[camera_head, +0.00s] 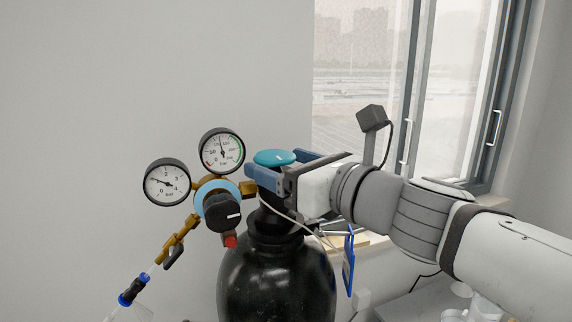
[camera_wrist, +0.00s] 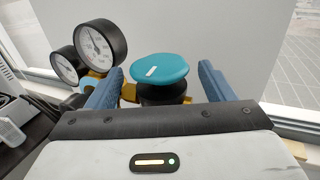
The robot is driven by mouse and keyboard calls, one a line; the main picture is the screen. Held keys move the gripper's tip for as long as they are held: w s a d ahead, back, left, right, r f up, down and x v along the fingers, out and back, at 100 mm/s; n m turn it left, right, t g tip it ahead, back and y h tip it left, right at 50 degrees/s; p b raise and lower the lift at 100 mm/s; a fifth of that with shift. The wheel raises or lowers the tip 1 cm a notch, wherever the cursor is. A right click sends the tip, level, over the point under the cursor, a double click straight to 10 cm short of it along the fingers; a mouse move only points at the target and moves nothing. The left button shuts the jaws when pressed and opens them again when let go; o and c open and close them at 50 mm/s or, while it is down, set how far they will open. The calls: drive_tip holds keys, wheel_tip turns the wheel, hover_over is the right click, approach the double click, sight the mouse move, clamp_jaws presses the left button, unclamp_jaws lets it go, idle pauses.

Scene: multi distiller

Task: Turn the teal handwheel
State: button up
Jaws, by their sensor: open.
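The teal handwheel (camera_head: 274,158) sits on top of the black gas cylinder (camera_head: 276,282). In the wrist view the teal handwheel (camera_wrist: 160,68) shows a white mark on its top, left of the middle. My gripper (camera_head: 268,170) reaches in from the right, roughly level. Its blue fingers are apart, one on each side of the handwheel. In the wrist view my gripper (camera_wrist: 160,88) has a visible gap between each finger and the wheel. The far finger is partly hidden behind the wheel in the head view.
Two pressure gauges (camera_head: 221,151) (camera_head: 167,182) and a black regulator knob (camera_head: 222,211) stand close left of the handwheel. A brass valve (camera_head: 178,240) with a hose hangs lower left. A blue tag (camera_head: 348,264) hangs right of the cylinder. A window (camera_head: 362,80) is behind.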

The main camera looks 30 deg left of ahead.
drive_tip(key=shift+d, duration=0.1)
drive_tip(key=v, duration=0.7)
drive_tip(key=shift+s+d, duration=0.15)
drive_tip(key=shift+d, duration=0.2)
drive_tip(key=w+d+f+n+h, duration=0.2)
drive_tip(key=d+f+n+h, duration=0.35)
drive_tip(key=f, duration=0.45)
drive_tip(key=w+d+f+n+h, duration=0.1)
drive_tip(key=d+f+n+h, duration=0.45)
drive_tip(key=f, duration=0.55)
drive_tip(key=s+d+f+n+g+h, duration=0.2)
drive_tip(key=d+f+n, duration=0.3)
drive_tip(key=d, duration=0.3)
drive_tip(key=s+d+f+n+g+h, duration=0.1)
drive_tip(key=s+d+f+n+h, duration=0.1)
drive_tip(key=d+f+n, duration=0.3)
drive_tip(key=d+n+h, duration=0.1)
drive_tip(key=d, duration=0.3)
drive_tip(key=shift+s+f+g+h, duration=0.3)
drive_tip(key=shift+f+g+h, duration=0.05)
drive_tip(key=shift+g+h, duration=0.05)
